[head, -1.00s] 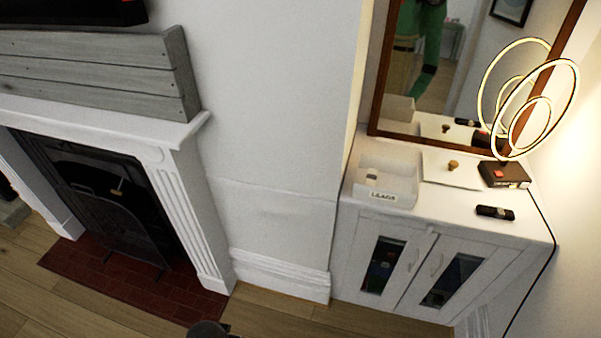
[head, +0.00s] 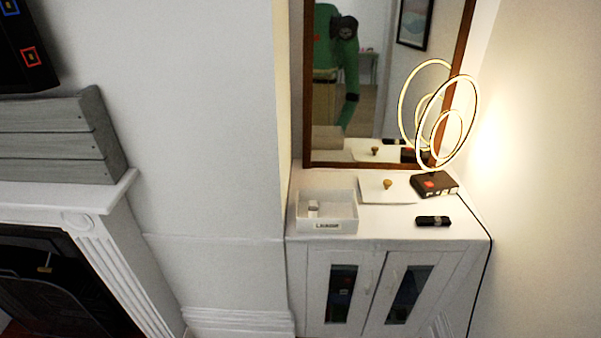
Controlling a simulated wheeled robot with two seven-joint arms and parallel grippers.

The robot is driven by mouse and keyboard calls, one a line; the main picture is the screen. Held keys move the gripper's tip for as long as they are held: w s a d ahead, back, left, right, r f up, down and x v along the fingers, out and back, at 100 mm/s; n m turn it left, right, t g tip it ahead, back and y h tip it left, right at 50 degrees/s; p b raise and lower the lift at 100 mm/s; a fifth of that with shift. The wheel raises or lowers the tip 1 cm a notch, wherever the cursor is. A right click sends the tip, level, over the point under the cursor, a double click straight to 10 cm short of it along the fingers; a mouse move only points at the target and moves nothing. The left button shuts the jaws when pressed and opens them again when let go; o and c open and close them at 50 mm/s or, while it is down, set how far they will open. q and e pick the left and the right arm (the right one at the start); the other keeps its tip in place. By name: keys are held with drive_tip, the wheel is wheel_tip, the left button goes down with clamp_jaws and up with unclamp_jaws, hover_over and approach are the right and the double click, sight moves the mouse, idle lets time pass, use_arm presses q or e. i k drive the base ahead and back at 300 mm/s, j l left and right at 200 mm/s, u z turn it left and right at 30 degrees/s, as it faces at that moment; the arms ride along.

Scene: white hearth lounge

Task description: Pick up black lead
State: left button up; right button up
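A small black bundle (head: 433,221) with a greyish band around its middle lies on the white cabinet top (head: 385,222), near its front right edge. It looks like the black lead, though it is too small to make out strands. To its left stands an open white tray (head: 327,225) with a front label that read LEADS a second ago. A small pale item (head: 313,207) sits inside it. Neither of my grippers shows in this view.
A white lid (head: 400,196) with a wooden knob (head: 388,184) lies behind the bundle. A lit ring lamp (head: 435,185) stands at the back right, its black cord running down the right side. A mirror rises behind; a fireplace is at left.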

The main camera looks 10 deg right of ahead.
sight(421, 220)
drive_tip(key=z, duration=1.4)
